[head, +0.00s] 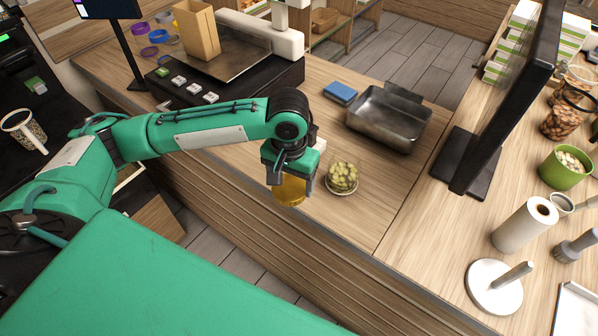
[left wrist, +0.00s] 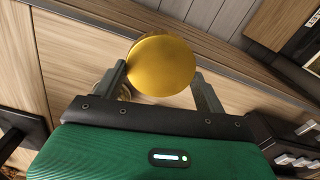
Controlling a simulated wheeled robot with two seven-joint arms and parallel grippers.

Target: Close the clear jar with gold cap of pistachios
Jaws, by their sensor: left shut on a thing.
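The clear jar of pistachios (head: 342,177) stands upright on the wooden counter, with its top uncovered and green-yellow nuts showing inside. My left gripper (head: 289,181) is shut on the gold cap (head: 289,192), just left of the jar and apart from it in the head view. The gold cap also shows in the left wrist view (left wrist: 161,65) as a round disc between the two fingers. Part of the jar shows low beside the left finger in that view, mostly hidden. My right gripper is not in view.
A metal tray (head: 389,118) and a blue box (head: 340,93) lie behind the jar. A black monitor (head: 505,110) stands to the right. A scale (head: 225,75) with a paper bag is at the back left. The counter's front edge runs close below the cap.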

